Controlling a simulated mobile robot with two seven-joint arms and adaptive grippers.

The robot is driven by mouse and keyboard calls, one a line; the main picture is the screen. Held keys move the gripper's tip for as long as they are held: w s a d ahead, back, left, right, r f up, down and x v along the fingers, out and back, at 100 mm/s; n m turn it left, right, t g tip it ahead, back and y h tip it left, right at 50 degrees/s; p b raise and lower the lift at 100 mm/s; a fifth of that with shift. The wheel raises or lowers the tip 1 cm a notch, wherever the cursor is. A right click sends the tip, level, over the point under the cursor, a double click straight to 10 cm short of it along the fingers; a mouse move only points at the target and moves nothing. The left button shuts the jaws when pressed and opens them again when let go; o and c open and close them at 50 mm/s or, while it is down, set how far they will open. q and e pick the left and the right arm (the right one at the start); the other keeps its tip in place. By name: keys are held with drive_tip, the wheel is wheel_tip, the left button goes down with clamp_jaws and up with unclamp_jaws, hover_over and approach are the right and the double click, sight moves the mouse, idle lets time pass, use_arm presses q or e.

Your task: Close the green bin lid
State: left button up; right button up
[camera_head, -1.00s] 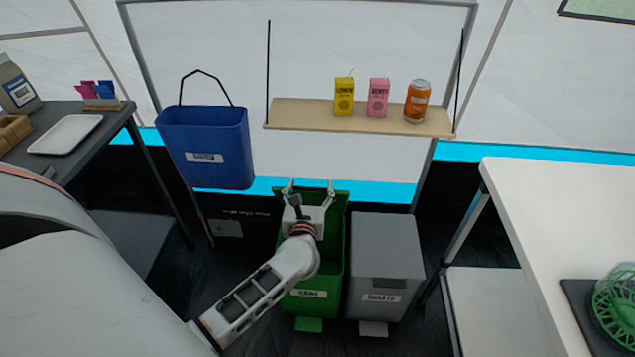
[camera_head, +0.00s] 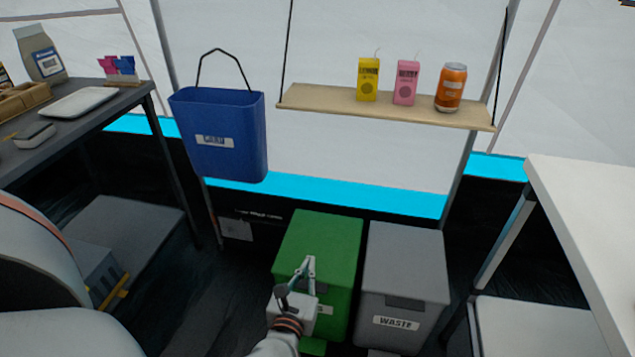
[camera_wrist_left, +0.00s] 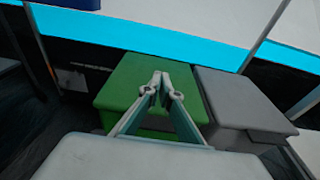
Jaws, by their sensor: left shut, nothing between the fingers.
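The green bin (camera_head: 341,310) stands on the dark floor, left of the grey waste bin. Its green lid (camera_head: 320,240) lies flat across the top and looks closed. The lid also shows in the left wrist view (camera_wrist_left: 135,80). My left gripper (camera_head: 309,262) is in front of and over the near part of the green bin, fingers pointing to the back. Its fingertips (camera_wrist_left: 163,80) are together with nothing between them. I cannot tell whether they touch the lid. The gripper hides part of the bin's front and label. My right gripper is not in view.
The grey waste bin (camera_head: 405,265) stands close on the right. A blue bin (camera_head: 220,140) hangs at upper left. A wooden shelf (camera_head: 385,107) with drinks hangs above. A dark table (camera_head: 75,125) is at left, and a white table (camera_head: 585,205) at right.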

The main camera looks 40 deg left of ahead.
use_arm(q)
drive_tip(key=o, duration=0.7)
drive_tip(key=shift+w+r, duration=0.2)
drive_tip(key=shift+r, duration=0.4)
drive_tip(key=o, duration=1.3)
drive_tip(key=shift+c, duration=0.2)
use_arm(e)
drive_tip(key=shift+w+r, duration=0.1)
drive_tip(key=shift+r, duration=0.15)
use_arm(q)
wheel_tip(320, 180, up, 10)
